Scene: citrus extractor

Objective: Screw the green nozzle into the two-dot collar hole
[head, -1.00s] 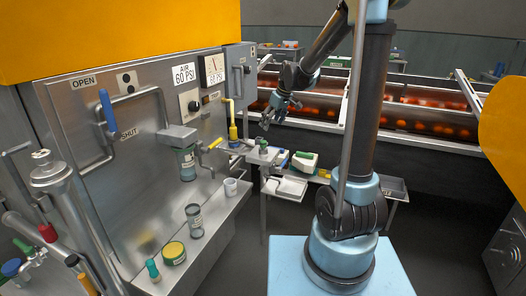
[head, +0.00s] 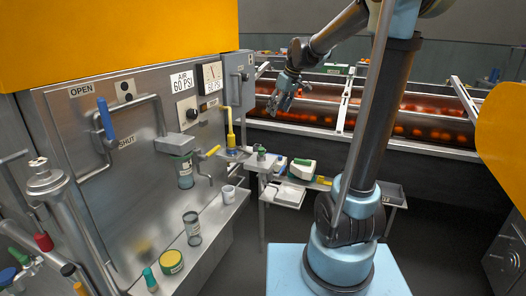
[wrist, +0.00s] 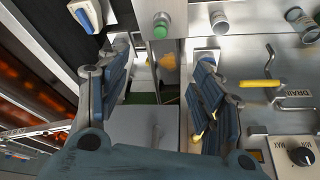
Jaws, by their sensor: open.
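A small green piece with a pale grey top (wrist: 161,27), which looks like the green nozzle, stands on a metal block in the wrist view. In the head view a small green-and-grey piece (head: 262,153) stands on the shelf end beside the machine. My gripper (head: 280,104) hangs above and beyond this shelf, clear of it. In the wrist view its fingers (wrist: 163,105) are spread wide with nothing between them. I cannot make out a collar hole marked with two dots.
The steel machine panel (head: 110,180) with handles stands at left. Its ledge holds a white cup (head: 228,193), a jar (head: 192,228), a yellow-green tin (head: 171,261) and a green-topped bottle (head: 150,280). A side table holds a white-and-green box (head: 302,169). An orange-filled conveyor (head: 320,115) runs behind.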

